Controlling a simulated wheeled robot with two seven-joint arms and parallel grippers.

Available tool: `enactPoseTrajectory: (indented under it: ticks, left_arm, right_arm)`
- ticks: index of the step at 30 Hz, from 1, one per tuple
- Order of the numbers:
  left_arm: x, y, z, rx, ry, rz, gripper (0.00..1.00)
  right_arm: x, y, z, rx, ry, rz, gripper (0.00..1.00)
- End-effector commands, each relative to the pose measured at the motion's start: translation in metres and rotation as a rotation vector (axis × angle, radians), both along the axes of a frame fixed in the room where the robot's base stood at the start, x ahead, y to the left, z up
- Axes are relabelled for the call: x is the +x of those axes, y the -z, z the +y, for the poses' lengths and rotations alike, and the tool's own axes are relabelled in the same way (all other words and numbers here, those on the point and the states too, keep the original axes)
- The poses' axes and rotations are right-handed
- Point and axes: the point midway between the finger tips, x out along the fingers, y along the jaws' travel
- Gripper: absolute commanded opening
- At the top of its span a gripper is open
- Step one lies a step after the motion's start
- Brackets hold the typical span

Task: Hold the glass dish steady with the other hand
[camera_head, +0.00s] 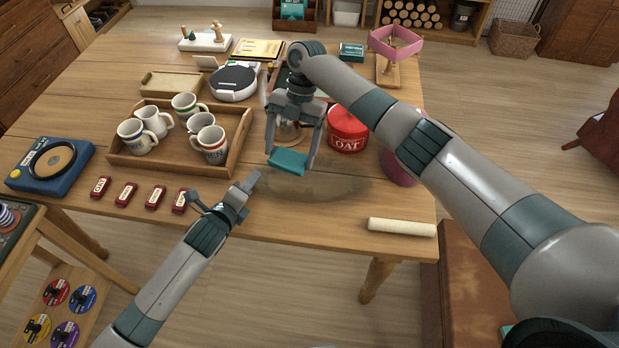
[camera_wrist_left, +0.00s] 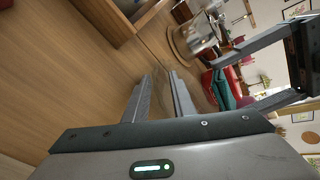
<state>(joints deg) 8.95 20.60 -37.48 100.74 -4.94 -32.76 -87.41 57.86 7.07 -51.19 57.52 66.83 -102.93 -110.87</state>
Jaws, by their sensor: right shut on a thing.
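A faint, see-through brownish oval (camera_head: 335,188) lies on the table below my right gripper; it may be the glass dish, but I cannot tell for certain. My right gripper (camera_head: 289,158) points down over its back left part, shut on a teal block (camera_head: 288,163). The block also shows in the left wrist view (camera_wrist_left: 223,91). My left gripper (camera_head: 252,182) is at the left side of the oval, near the table's front. In the left wrist view its fingers (camera_wrist_left: 162,78) are a little apart with nothing seen between them.
A wooden tray of mugs (camera_head: 118,159) stands left, with several small red boxes (camera_head: 127,194) in front. A red OAT tin (camera_head: 347,130) is behind the oval. A pale roll (camera_head: 401,227) lies at the front right edge.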

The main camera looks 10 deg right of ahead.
Motion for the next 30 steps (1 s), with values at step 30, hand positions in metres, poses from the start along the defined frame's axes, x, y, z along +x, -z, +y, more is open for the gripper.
enactPoseTrajectory:
  ticks: [30]
  left_arm:
    - [-0.097, -0.047, 0.041, 0.001, 0.001, 0.000, 0.27]
  right_arm:
    - [0.000, 0.000, 0.000, 0.000, 0.000, 0.000, 0.61]
